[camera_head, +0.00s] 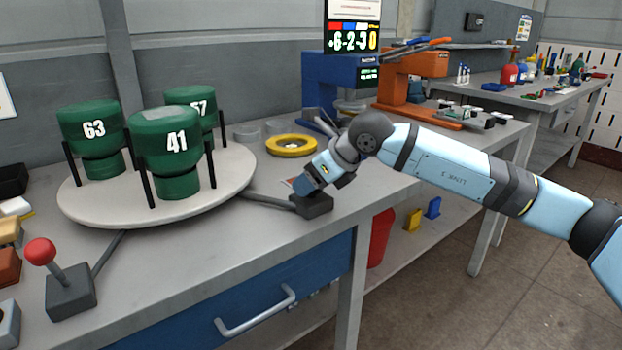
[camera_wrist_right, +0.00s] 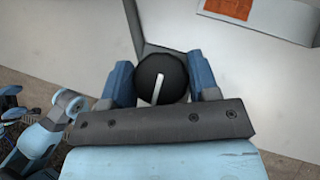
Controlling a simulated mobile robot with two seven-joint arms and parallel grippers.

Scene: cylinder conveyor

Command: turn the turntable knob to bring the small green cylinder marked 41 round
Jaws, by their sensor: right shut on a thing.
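The green cylinder marked 41 (camera_head: 176,152) stands on the round light turntable (camera_head: 230,180), at its front right, between black posts. Green cylinders marked 63 (camera_head: 93,138) and 57 (camera_head: 192,104) stand at its left and back. My right gripper (camera_head: 308,193) is at the small dark knob box by the table's front edge. In the right wrist view the black round knob (camera_wrist_right: 162,77) with a white pointer line sits between the two blue fingers, and the gripper is shut on it. My left gripper is not in view.
A red-topped joystick (camera_head: 42,252) stands at the front left. A yellow ring (camera_head: 291,145) lies behind my right gripper. Blue (camera_head: 335,85) and orange (camera_head: 410,75) machines stand at the back. A blue drawer (camera_head: 240,300) with a handle is under the tabletop.

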